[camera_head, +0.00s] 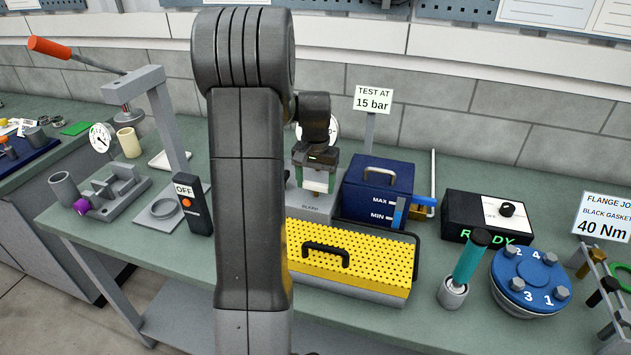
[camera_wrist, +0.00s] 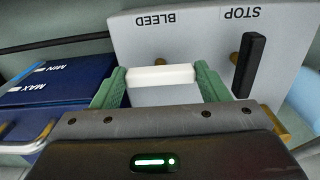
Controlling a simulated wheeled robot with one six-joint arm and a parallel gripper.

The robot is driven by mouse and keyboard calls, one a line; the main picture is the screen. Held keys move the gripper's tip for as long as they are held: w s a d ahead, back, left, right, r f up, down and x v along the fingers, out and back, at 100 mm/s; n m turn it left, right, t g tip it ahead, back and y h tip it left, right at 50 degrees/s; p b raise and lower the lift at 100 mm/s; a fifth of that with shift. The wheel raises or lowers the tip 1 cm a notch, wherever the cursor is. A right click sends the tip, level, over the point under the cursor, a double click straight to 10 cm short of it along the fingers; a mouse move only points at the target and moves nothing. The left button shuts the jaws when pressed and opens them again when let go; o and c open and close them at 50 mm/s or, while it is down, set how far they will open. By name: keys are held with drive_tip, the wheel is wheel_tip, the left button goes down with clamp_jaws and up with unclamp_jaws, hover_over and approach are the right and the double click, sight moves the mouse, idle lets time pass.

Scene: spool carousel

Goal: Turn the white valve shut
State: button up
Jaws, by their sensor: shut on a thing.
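The white valve handle (camera_wrist: 160,75) is a short bar lying crosswise below the upside-down BLEED label in the wrist view. It sits in front of a grey panel (camera_wrist: 195,45). My gripper (camera_wrist: 160,88) has green fingers, one at each end of the white bar, and is shut on it. In the head view my gripper (camera_head: 316,173) is over the grey valve block (camera_head: 311,203), and my arm hides part of this area. A black handle (camera_wrist: 249,65) stands under the STOP label beside the right finger, close to it but apart.
A blue tank (camera_head: 378,188) with MAX and MIN marks stands right of the valve block. A yellow perforated cover (camera_head: 372,258) with a black handle lies in front. A black READY box (camera_head: 487,217) and a blue flange (camera_head: 533,277) are farther right.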

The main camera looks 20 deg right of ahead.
sight(315, 184)
drive_tip(key=o, duration=1)
wheel_tip(315, 184, up, 14)
drive_tip(key=shift+f+b, duration=0.1)
drive_tip(key=shift+b, duration=0.45)
wheel_tip(315, 184, down, 14)
drive_tip(key=shift+r+p, duration=0.1)
drive_tip(key=shift+p, duration=0.5)
